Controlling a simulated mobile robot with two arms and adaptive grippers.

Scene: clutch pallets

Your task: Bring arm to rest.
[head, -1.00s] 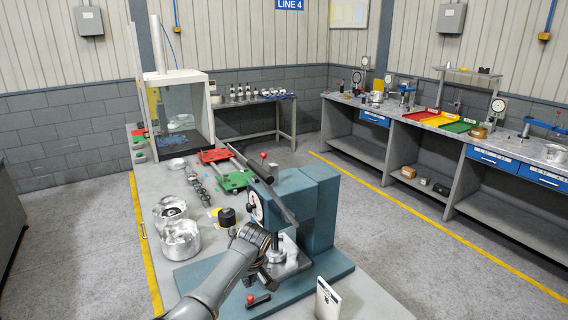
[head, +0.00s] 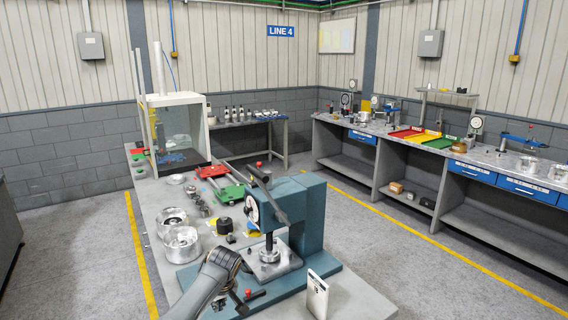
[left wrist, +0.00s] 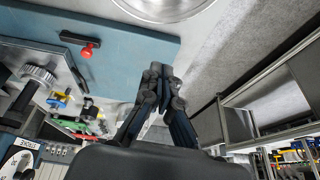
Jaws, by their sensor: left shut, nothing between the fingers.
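My left arm comes in at the bottom of the head view, and my left gripper (head: 240,300) is low beside the near left corner of the teal press base. In the left wrist view my left gripper's fingers (left wrist: 160,78) meet at the tips, with nothing between them. The teal arbor press (head: 300,215) stands beyond the gripper, with a metal part under its ram. My right gripper is in neither view.
Two silver clutch housings (head: 182,244) stand left of the press. A white card (head: 317,296) stands at the front of the press base. Red and green pallets (head: 228,192) lie farther back. A round metal rim (left wrist: 165,6) shows atop the left wrist view.

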